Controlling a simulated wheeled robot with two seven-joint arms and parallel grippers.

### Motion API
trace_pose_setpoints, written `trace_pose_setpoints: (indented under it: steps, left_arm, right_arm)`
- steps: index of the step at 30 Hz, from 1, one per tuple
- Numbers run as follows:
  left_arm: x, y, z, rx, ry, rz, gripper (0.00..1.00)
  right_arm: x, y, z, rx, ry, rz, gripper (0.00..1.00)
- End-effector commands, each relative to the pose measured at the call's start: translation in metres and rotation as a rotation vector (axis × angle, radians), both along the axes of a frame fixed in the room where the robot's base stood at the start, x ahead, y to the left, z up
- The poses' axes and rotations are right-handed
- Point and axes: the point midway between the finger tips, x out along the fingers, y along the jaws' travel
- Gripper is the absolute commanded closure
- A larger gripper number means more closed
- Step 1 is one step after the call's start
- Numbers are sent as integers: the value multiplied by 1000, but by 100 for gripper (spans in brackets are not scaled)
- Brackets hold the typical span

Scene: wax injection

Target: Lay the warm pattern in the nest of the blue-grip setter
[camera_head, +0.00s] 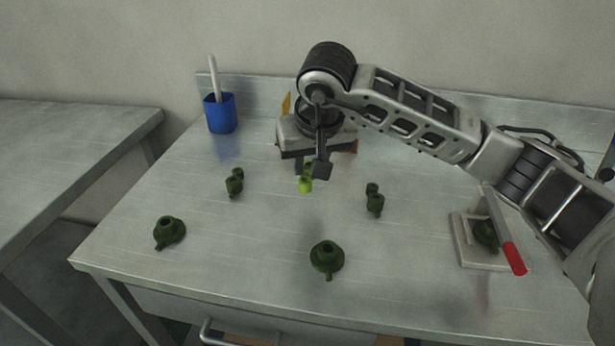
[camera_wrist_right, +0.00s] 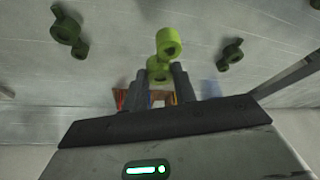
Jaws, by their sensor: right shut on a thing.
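My right gripper (camera_head: 313,172) is shut on the bright green pattern (camera_head: 304,184), a piece with two round ends, and holds it near the middle of the table; I cannot tell the height. In the right wrist view the pattern (camera_wrist_right: 168,43) sticks out beyond the fingertips (camera_wrist_right: 177,80), one ring free and the other between them. A setter (camera_head: 463,255) at the right has a pale square base, a dark green flanged piece (camera_head: 486,234) on it and a red grip (camera_head: 514,258). I see no blue grip. My left gripper is not in view.
Dark green two-ended pieces lie left (camera_head: 234,184) and right (camera_head: 375,200) of the gripper. Flanged dark green pieces stand at front left (camera_head: 169,232) and front centre (camera_head: 327,257). A blue cup (camera_head: 220,113) holds a white stick. An orange thing (camera_head: 286,104) is mostly hidden behind the gripper.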

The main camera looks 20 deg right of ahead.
Motion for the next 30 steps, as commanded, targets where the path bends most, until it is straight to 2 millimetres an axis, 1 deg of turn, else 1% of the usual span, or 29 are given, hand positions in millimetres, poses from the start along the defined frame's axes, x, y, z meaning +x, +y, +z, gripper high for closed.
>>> trace_pose_setpoints:
  steps: [1, 3, 8, 11, 12, 16, 19, 26, 29, 30]
  left_arm:
    - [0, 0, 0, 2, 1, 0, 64]
    - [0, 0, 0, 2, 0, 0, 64]
    - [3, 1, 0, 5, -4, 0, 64]
    - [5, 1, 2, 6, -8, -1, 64]
    - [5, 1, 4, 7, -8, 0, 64]
    - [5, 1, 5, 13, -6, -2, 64]
    - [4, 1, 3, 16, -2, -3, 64]
    - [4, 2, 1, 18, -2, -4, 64]
    - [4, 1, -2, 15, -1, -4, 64]
    - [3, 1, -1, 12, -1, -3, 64]
  right_arm:
    - [6, -2, -8, 1, 2, -3, 98]
    - [12, -4, -16, 0, 1, -1, 98]
    - [20, -6, -25, 2, -1, 1, 98]
    - [28, -9, -36, 1, 0, -2, 98]
    - [26, -8, -43, 1, 4, 0, 98]
    - [26, -8, -59, 1, 1, 0, 98]
    - [27, -8, -63, 1, -3, 1, 98]
    - [27, -8, -64, 0, -3, 0, 98]
    - [27, -8, -68, 0, -3, 0, 98]
    - [27, -8, -67, 0, -3, 0, 67]
